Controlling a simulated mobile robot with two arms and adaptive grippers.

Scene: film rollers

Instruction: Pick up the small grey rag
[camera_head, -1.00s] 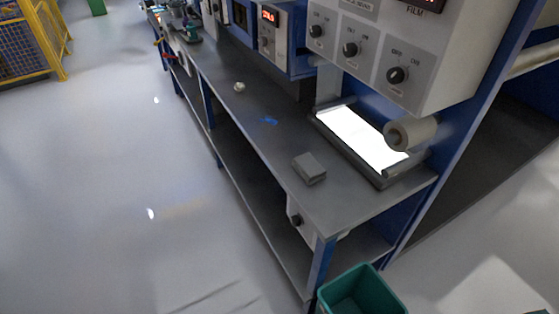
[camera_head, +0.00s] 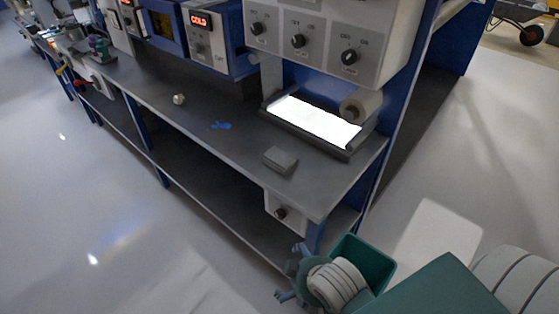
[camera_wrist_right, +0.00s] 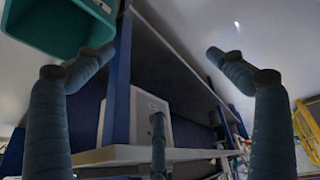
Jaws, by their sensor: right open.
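The small grey rag (camera_head: 281,160) looks like a folded grey block. It lies on the grey workbench top (camera_head: 190,101) near its front edge, in front of the lit white panel. My right gripper (camera_head: 290,273) is at the bottom of the head view, low beside the bench's near end and by a green bin. It is open and empty, apart from the rag and below the bench top. In the right wrist view my right gripper (camera_wrist_right: 158,58) shows its fingers spread with nothing between them. The rag is not visible there. My left gripper is not in view.
The green bin (camera_head: 368,257) stands on the floor by the bench's near end; it also shows in the wrist view (camera_wrist_right: 62,22). A lit panel (camera_head: 315,121), a roll (camera_head: 362,104), a blue scrap (camera_head: 221,125) and a small pale object (camera_head: 179,99) are on the bench. Left floor is open.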

